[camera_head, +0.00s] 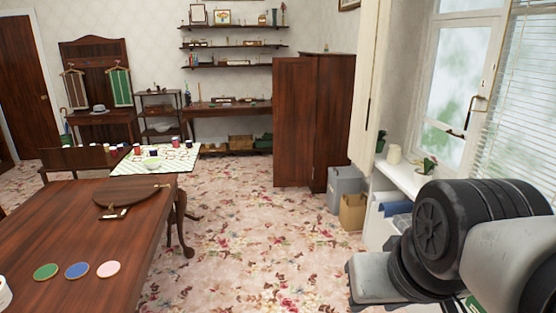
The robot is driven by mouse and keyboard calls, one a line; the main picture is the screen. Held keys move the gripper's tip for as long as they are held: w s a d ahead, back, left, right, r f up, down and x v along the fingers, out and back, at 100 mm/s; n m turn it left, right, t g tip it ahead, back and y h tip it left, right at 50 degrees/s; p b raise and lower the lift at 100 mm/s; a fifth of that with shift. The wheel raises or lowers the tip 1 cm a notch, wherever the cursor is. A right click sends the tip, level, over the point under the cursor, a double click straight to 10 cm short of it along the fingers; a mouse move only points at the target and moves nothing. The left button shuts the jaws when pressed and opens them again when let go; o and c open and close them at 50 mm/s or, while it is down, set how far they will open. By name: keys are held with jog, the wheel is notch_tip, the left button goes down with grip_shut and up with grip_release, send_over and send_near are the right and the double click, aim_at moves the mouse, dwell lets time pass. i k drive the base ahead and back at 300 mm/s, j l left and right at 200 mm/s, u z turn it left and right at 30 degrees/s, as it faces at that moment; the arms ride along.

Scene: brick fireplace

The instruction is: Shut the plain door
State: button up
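A tall dark wood cabinet (333,120) stands against the far wall, right of centre. A flat, plain dark door panel (293,122) stands out from its left side and looks swung open. The inside of the cabinet is hidden from this view. A brown room door (25,85) with a small knob is at the far left; it looks shut. I cannot tell for certain which of the two is called plain. My arm fills the lower right, well apart from both doors. My gripper's fingers do not show.
A wooden table (60,235) with coloured discs fills the left foreground. A side table (190,172) with a patterned cloth stands behind it. The flowered carpet (240,235) between is clear.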

aim_at(294, 79)
jog(key=i+l+u, duration=0.1)
jog(key=i+u, duration=0.2)
jog(key=i, duration=2.95)
jog(key=i+z, duration=0.25)
jog(key=i, duration=0.45)
jog(key=i+j+z, duration=0.25)
jog(key=i, duration=0.4)
jog(key=l, duration=0.1)
